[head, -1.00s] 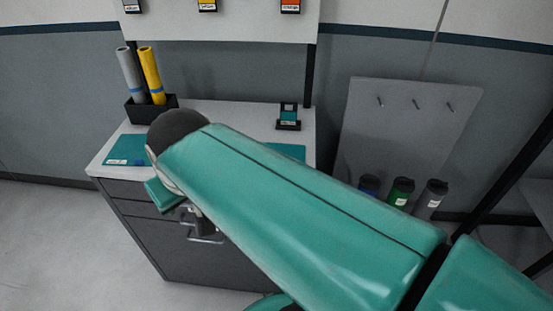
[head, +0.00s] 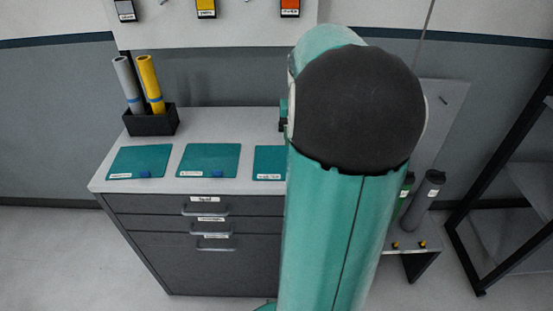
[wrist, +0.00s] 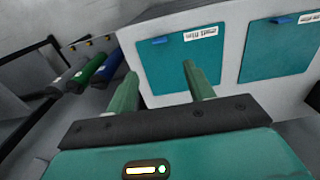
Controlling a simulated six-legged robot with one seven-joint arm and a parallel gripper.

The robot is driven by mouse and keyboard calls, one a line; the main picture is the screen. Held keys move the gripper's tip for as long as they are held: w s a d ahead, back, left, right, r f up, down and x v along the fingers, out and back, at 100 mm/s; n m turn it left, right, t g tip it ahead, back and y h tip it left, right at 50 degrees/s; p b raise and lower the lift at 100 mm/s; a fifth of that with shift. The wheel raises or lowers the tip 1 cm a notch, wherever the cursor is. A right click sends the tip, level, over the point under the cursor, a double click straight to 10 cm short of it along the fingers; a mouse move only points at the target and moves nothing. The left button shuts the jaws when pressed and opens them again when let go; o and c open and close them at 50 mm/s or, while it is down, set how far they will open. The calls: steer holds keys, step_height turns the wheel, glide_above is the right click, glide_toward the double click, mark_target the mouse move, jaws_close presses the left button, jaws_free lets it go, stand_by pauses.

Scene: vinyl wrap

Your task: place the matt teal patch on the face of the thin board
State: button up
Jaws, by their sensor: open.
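Three flat teal patches lie in a row on the light cabinet top in the head view: left (head: 140,160), middle (head: 209,158) and right (head: 268,160). The right one is partly hidden by my arm. Each has a white label too small to read surely; blue tabs show on several. In the wrist view two patches show, one (wrist: 188,62) just beyond my fingers and one (wrist: 278,50) to the right. My gripper (wrist: 158,76) is open and empty, apart from the patches. My arm hides it in the head view. I cannot identify the thin board surely.
A black holder (head: 151,122) with grey and yellow rolls stands at the cabinet's back left. A grey panel with pegs (head: 447,125) stands right, partly behind my arm. A dark rack (head: 500,200) is far right.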

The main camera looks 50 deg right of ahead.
step_height(320, 180, down, 12)
steer(key=shift+s+a+f, duration=0.15)
steer(key=shift+f, duration=0.1)
jaws_close()
stand_by(0.4)
